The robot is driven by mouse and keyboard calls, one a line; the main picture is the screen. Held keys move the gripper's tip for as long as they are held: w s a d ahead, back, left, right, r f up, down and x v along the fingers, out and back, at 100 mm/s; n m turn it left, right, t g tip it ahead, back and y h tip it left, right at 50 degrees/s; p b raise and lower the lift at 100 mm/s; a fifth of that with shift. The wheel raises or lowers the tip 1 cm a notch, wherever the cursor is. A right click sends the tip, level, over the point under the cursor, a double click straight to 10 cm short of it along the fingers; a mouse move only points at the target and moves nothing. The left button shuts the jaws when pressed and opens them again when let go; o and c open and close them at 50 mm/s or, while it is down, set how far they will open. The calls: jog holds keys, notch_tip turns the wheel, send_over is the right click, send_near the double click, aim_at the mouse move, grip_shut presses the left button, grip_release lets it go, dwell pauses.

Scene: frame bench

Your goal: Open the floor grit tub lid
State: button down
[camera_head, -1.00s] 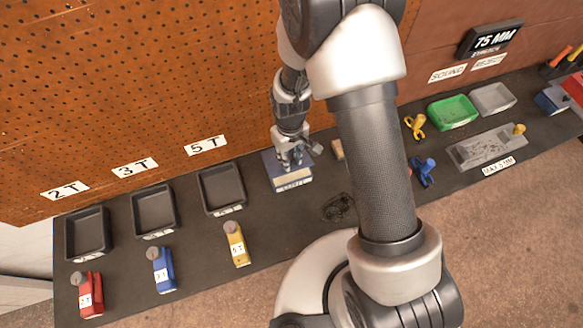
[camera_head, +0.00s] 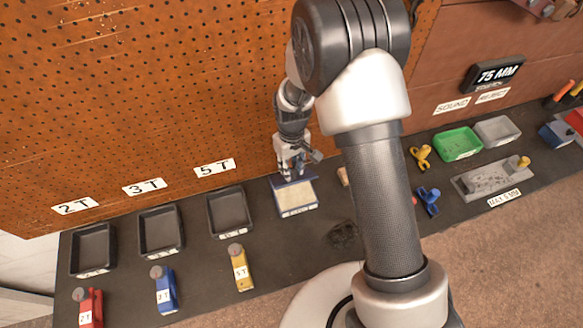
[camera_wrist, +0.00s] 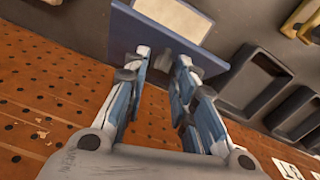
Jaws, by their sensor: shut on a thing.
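The floor grit tub (camera_head: 298,212) is a small blue box with a white front label, on the dark bench right of the black trays. Its pale, sandy inside is exposed in the head view and shows at the top of the wrist view. The blue lid (camera_wrist: 160,38) is raised and tilted back at the tub's rear side. My gripper (camera_head: 291,177) is at the lid, shut on it. In the wrist view my gripper's fingers (camera_wrist: 163,57) stand against the blue panel, with a gap between them; the exact contact is hard to see.
Black trays (camera_head: 230,211) marked 2T, 3T and 5T stand left, with red, blue and yellow tagged pieces before them. The pegboard wall (camera_head: 170,90) rises close behind. A small wooden block (camera_head: 343,176) lies right of the tub. A dark coiled item (camera_head: 343,235) lies in front.

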jog(key=shift+w, duration=0.5)
jog(key=c, duration=1.8)
grip_release()
jog(key=o, duration=0.4)
jog(key=shift+w+d+f, duration=0.1)
jog(key=shift+w, duration=0.1)
jog(key=shift+o, duration=0.2)
jog(key=shift+s, duration=0.15)
